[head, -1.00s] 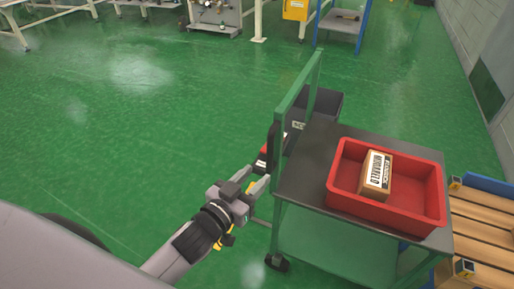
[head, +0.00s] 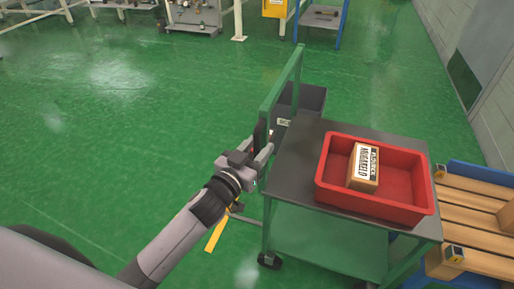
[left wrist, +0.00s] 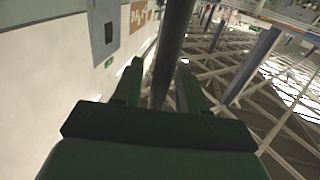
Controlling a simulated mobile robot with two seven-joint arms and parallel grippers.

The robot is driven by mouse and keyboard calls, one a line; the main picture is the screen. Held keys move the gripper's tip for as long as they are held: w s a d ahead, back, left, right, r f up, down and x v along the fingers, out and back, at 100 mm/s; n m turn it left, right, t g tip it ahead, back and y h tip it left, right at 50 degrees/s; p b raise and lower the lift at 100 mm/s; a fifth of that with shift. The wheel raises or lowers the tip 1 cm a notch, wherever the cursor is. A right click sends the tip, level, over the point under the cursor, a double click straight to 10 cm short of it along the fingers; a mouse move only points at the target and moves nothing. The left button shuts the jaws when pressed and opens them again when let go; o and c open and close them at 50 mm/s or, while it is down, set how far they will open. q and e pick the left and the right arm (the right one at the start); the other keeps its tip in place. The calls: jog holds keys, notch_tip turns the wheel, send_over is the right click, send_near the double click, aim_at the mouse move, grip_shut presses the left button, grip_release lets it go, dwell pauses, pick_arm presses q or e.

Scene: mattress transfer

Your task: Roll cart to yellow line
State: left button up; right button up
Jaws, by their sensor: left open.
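The cart (head: 310,196) has a dark top shelf, a green frame and an upright green handle (head: 287,88) on its left side. A red tray (head: 330,197) on its top holds a cardboard box (head: 364,167). My left gripper (head: 263,153) is open at the handle's dark upright part. In the left wrist view, its fingers (left wrist: 158,82) stand either side of a dark bar (left wrist: 172,48), not visibly closed on it. A yellow strip (head: 216,234) lies on the floor, partly hidden by my left arm. My right gripper is out of view.
A wooden pallet (head: 478,222) with blue parts stands close on the cart's right. A dark bin (head: 304,100) stands behind the handle. Green floor (head: 110,130) is clear to the left. Racks and a blue-framed trolley (head: 321,18) stand at the back.

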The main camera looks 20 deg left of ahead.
pick_arm(q)
grip_shut()
jog(key=shift+a, duration=0.15)
jog(key=w+a+p, duration=0.1)
jog(key=a+p, duration=0.1)
jog(key=a, duration=2.5)
jog(key=shift+a+r, duration=0.1)
jog(key=shift+a, duration=0.1)
grip_release()
